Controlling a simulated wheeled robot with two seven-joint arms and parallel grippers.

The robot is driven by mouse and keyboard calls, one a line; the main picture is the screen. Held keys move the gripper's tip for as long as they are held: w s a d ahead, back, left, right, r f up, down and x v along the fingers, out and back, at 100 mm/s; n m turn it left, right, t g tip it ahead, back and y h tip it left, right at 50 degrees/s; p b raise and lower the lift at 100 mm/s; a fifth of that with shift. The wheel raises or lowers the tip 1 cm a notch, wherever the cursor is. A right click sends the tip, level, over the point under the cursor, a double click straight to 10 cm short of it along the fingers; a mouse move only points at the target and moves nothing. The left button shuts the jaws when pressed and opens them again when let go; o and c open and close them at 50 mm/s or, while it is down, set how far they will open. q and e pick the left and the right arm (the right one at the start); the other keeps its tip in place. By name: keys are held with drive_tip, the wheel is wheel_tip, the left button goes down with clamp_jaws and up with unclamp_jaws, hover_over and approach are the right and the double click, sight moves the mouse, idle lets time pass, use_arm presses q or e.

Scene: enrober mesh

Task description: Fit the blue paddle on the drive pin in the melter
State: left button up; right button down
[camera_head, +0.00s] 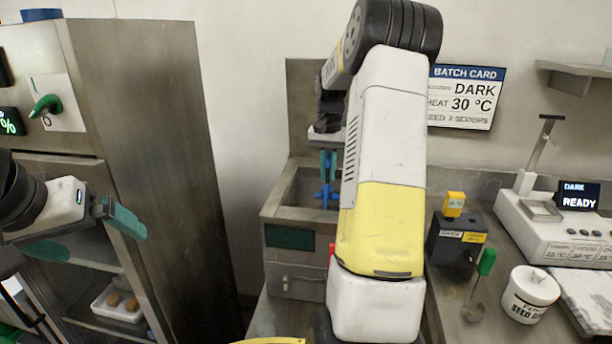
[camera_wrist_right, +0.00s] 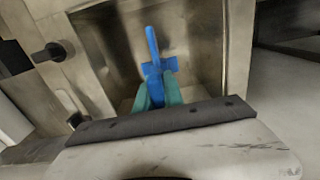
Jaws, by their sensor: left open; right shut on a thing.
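The melter (camera_head: 275,205) is a steel box with an open well, left of my right arm in the head view. My right gripper (camera_head: 328,160) points down over the well, its teal fingers shut on the blue paddle (camera_head: 322,196). In the right wrist view the paddle (camera_wrist_right: 152,50) stands out from between the fingers (camera_wrist_right: 158,92), with steel well walls around it. I cannot see the drive pin, nor tell whether the paddle touches anything. My left gripper (camera_head: 100,238) is open and empty by the steel cabinet at the left.
A tall steel cabinet (camera_head: 160,120) with a green switch (camera_head: 46,105) and a tray (camera_head: 118,304) stands at left. Right of my arm are a black box (camera_head: 455,245), a green-handled scoop (camera_head: 486,263), a white pot (camera_head: 528,295) and a white machine reading READY (camera_head: 550,225).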

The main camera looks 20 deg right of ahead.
sight(328, 181)
drive_tip(key=shift+f, duration=1)
drive_tip(key=shift+f, duration=2.85)
drive_tip(key=shift+f, duration=1.6)
drive_tip(key=c, duration=1.4)
unclamp_jaws()
drive_tip(key=shift+o, duration=0.2)
drive_tip(key=shift+r, duration=3.95)
